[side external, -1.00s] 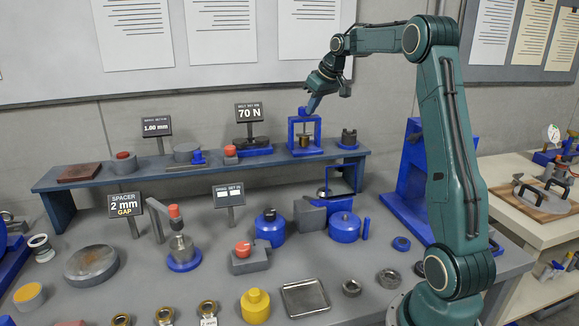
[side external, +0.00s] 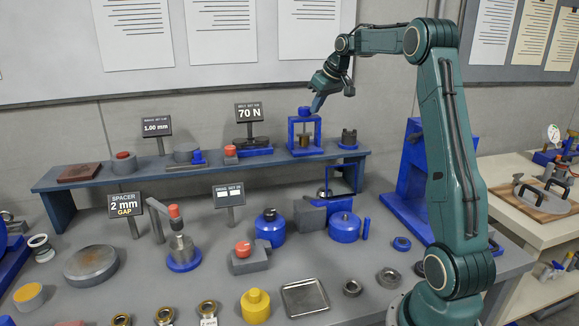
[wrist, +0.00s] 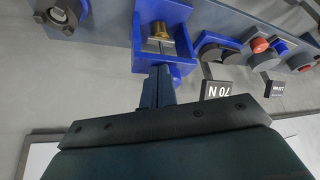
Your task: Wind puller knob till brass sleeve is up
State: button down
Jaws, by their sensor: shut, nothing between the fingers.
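The puller (side external: 291,131) is a blue open frame standing on the raised back shelf, with a blue knob (side external: 304,111) on top. A brass sleeve (side external: 304,141) sits low inside the frame, under a thin shaft. In the wrist view the puller frame (wrist: 188,62) is seen from above with the brass sleeve (wrist: 160,30) inside it. My gripper (side external: 316,106) is shut and empty, its tips just above and to the right of the knob.
Several blue, red and yellow parts crowd the lower bench.

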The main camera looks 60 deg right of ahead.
jog(key=shift+d, duration=0.55)
dwell(0.4)
jog(key=shift+s, duration=0.4)
dwell(0.3)
notch_tip(320, 180, up, 6)
dwell(0.7)
jog(key=shift+w+a+r, duration=0.15)
jog(key=shift+a+r, duration=0.1)
jog(key=shift+a, duration=0.3)
jog(key=shift+w+a+r, duration=0.1)
jog(key=shift+a+r, duration=0.15)
jog(key=shift+a, duration=0.25)
jog(key=shift+f, duration=0.15)
